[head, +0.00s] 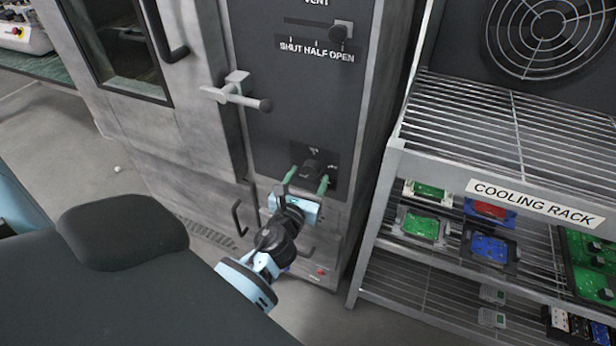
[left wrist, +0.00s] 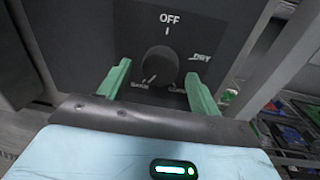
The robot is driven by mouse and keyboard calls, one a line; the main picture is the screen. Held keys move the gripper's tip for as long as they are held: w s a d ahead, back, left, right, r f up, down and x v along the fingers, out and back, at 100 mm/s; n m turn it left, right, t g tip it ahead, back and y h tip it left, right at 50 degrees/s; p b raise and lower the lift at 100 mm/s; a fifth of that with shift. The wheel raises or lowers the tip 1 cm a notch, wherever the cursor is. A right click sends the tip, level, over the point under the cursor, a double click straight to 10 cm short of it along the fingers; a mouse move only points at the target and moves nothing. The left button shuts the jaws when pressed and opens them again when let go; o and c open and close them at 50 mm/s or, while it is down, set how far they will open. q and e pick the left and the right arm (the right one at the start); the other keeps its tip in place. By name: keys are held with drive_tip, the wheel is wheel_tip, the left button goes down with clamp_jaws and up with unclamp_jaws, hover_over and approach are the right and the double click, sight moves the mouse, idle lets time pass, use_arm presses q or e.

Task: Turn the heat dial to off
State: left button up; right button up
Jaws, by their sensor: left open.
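The heat dial (head: 312,167) is a dark round knob on a black plate low on the front of the grey oven cabinet. In the left wrist view the dial (left wrist: 160,64) has an OFF mark above it, a DRY mark at the upper right and further marks below. Its pale pointer line is toward the lower left, not at OFF. My left gripper (head: 306,179) is open, its green fingers spread on either side of the dial. In the left wrist view the fingers (left wrist: 158,88) look apart from the knob. My right gripper is not seen.
A vent slider (head: 338,32) marked SHUT, HALF, OPEN and a T-shaped door handle (head: 238,91) are above the dial. A wire cooling rack (head: 540,200) with green, red and blue boards stands at the right. Grey floor (head: 70,150) lies at the left.

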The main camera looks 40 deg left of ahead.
use_arm(q)
drive_tip(key=shift+w+a, duration=0.1)
drive_tip(key=shift+w, duration=0.25)
drive_tip(key=shift+c, duration=0.3)
drive_tip(key=c, duration=0.9)
